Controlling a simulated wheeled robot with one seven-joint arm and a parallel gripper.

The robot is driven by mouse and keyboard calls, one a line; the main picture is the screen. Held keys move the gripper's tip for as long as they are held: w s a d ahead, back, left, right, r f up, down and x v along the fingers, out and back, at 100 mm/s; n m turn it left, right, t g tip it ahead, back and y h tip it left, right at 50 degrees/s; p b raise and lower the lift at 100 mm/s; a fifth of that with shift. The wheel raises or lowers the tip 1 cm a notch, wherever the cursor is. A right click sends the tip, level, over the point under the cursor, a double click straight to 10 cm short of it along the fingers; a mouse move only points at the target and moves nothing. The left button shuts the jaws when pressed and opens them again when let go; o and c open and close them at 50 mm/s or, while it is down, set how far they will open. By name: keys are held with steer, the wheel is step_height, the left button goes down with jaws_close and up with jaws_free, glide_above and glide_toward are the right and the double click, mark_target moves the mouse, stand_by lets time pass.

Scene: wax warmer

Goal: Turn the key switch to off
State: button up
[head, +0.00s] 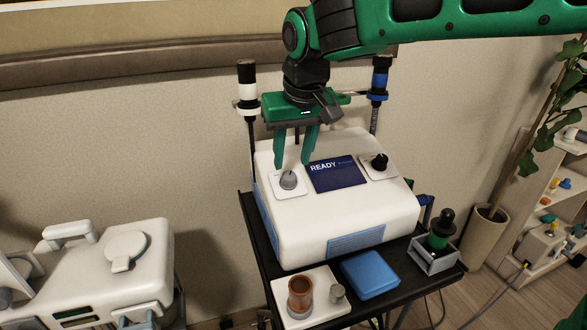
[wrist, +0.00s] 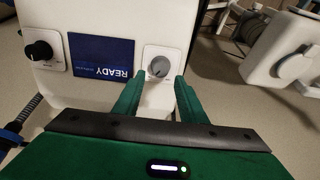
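The white warmer unit (head: 325,220) stands on a black stand and has a blue screen (head: 338,174) reading READY. A grey knob (head: 288,180) sits on a white plate left of the screen and also shows in the wrist view (wrist: 161,64). A black knob (head: 380,161) sits on a similar plate right of the screen. I cannot tell from the labels which one is the key switch. My green gripper (head: 293,164) is open and points down just above the grey knob. In the wrist view, its fingertips (wrist: 160,78) are apart, near the grey knob, with nothing between them.
Two upright handpieces, one with white bands (head: 246,90) and one with blue (head: 379,78), stand behind the unit. A blue box (head: 370,274), an amber cup (head: 300,292) and a black-topped item (head: 440,228) stand in front and right. A white machine (head: 90,265) is at left.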

mark_target(290, 175)
steer(key=shift+x, duration=2.1)
steer(key=shift+s+f, duration=0.1)
steer(key=shift+f, duration=0.1)
steer(key=shift+c, duration=0.4)
